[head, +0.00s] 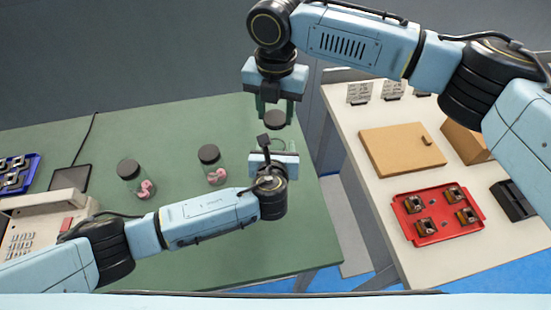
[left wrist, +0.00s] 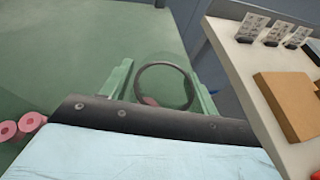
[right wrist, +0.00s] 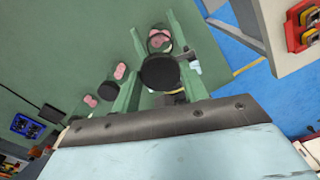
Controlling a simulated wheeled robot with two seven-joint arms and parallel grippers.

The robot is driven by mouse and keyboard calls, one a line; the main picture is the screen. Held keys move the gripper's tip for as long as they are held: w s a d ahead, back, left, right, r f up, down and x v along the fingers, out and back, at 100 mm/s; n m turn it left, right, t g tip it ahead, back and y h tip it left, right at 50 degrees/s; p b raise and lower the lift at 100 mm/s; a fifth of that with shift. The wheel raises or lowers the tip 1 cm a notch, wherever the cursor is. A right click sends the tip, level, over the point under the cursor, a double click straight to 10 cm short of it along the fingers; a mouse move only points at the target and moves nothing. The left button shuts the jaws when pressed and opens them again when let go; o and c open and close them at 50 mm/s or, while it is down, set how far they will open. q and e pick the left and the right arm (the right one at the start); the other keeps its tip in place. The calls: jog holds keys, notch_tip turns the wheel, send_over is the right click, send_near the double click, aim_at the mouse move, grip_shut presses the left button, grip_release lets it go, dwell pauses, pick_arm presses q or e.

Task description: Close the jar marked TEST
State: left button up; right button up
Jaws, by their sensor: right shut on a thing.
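An open clear jar (head: 279,145) stands near the green table's right edge. Its dark round rim (left wrist: 137,80) shows in the left wrist view, with something pink inside. My left gripper (head: 268,151) has its fingers on both sides of this jar; whether they press on it is unclear. My right gripper (head: 275,112) is shut on a black lid (right wrist: 160,73), held above the open jar and apart from it. Two lidded jars with pink rolls stand to the left, one near the middle (head: 217,176) and one farther left (head: 132,186). No TEST marking is readable.
A white side table holds a cardboard box (head: 395,150), a red tray (head: 408,212) with several parts and small label cards (head: 359,93). A blue tray (head: 32,165) and a beige machine (head: 25,225) are at the left. A gap separates the tables.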

pick_arm(q)
jog(key=c, duration=1.1)
pick_arm(e)
jog(key=shift+w+f, duration=0.1)
jog(key=shift+f, duration=2.45)
jog(key=shift+f, duration=0.85)
jog(key=shift+f, duration=0.55)
pick_arm(q)
grip_shut()
pick_arm(e)
jog(key=o, duration=0.9)
